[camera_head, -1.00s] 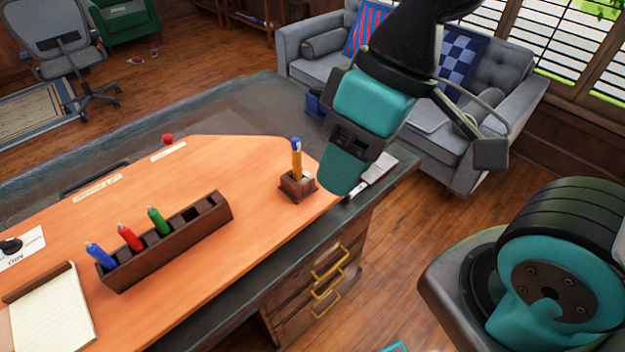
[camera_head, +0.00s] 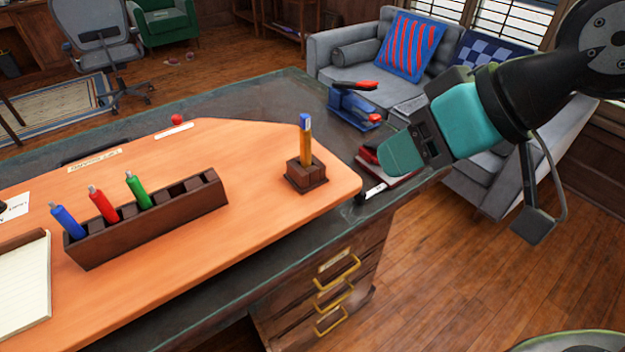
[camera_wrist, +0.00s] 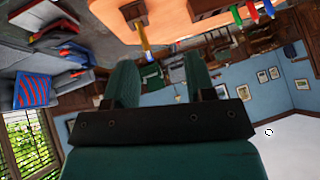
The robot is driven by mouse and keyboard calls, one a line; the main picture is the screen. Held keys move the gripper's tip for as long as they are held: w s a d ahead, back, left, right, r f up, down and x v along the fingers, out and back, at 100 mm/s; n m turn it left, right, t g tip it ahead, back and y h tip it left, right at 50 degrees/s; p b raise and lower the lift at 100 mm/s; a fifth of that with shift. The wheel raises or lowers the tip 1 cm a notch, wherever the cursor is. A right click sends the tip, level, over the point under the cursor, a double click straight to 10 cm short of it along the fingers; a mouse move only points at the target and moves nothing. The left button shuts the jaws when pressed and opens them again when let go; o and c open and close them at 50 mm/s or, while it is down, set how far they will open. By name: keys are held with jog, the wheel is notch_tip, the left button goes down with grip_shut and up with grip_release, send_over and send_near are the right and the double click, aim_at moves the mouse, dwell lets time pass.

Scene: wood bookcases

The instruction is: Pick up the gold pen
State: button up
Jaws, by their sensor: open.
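The gold pen (camera_head: 306,142), with a blue top, stands upright in a small dark wooden holder (camera_head: 307,182) near the right end of the orange desk top. My gripper (camera_head: 392,160) is in the air to the right of the pen, above the desk's right edge, apart from it. The wrist view is upside down; there the two teal fingers (camera_wrist: 160,84) are spread with nothing between them. The pen (camera_wrist: 145,38) shows beyond them, near the top middle, hanging from its holder (camera_wrist: 134,12).
A long wooden rack (camera_head: 150,222) with blue, red and green pens stands to the left. A blue and red stapler-like object (camera_head: 353,108) and a red book (camera_head: 372,158) lie at the desk's right end, close to my gripper. A grey sofa (camera_head: 345,48) stands behind.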

jog(key=w+a+f+t+y+b, duration=0.1)
jog(key=w+f+t+y+b, duration=0.1)
jog(key=w+f+t+b, duration=0.5)
jog(key=w+a+f+t+y+b, duration=0.15)
jog(key=f+b, duration=0.35)
jog(key=b, duration=0.7)
jog(key=t+p, duration=0.2)
jog(key=p, duration=0.8)
send_near(308, 132)
jog(key=w, duration=0.2)
jog(key=shift+y, duration=0.25)
jog(key=p+x, duration=0.2)
jog(key=x, duration=0.1)
jog(key=p+x, duration=0.2)
jog(key=x, duration=0.1)
jog(key=shift+s+a, duration=0.1)
jog(key=shift+a, duration=0.2)
jog(key=shift+a+p, duration=0.15)
jog(key=shift+p, duration=0.4)
jog(key=p+x, duration=0.4)
jog(key=shift+a+r, duration=0.1)
jog(key=shift+w+a+f, duration=0.1)
jog(key=shift+w+f, duration=0.1)
jog(key=shift+w, duration=0.15)
